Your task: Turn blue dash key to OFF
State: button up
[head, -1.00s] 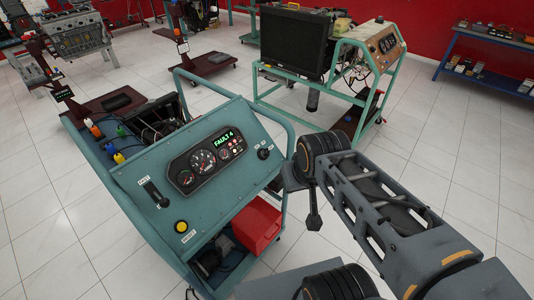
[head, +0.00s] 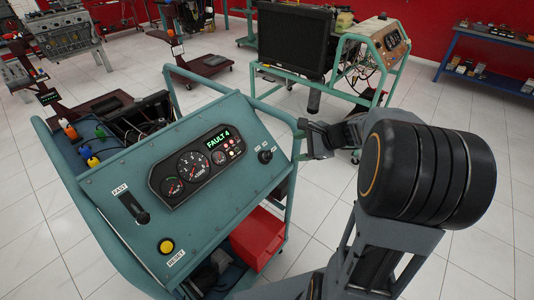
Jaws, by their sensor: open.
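The blue dash (head: 120,180) is the sloped blue-green panel of a wheeled engine trainer at left centre. The key switch (head: 265,155) is a small dark knob at the panel's right end, beside the gauge cluster. Its exact turned position is too small to read. The cluster's display (head: 218,138) reads FAULT 4 in green. My gripper (head: 304,140) is just right of the key, by the panel's right side rail. My arm's big dark joint hides part of the gripper's wrist.
The panel also carries a FAST lever (head: 134,207) and a yellow RESET button (head: 166,246). A blue-green tube rail (head: 298,150) rims the panel's right side. A red box (head: 258,238) sits below. Another trainer (head: 385,45) stands behind; the tiled floor at right is clear.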

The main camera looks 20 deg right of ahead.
aim_at(272, 154)
jog(key=shift+m, duration=0.3)
jog(key=x, duration=1.3)
jog(key=shift+w+a+b, duration=0.3)
jog(key=shift+b, duration=0.05)
jog(key=shift+c, duration=0.3)
jog(key=c, duration=0.9)
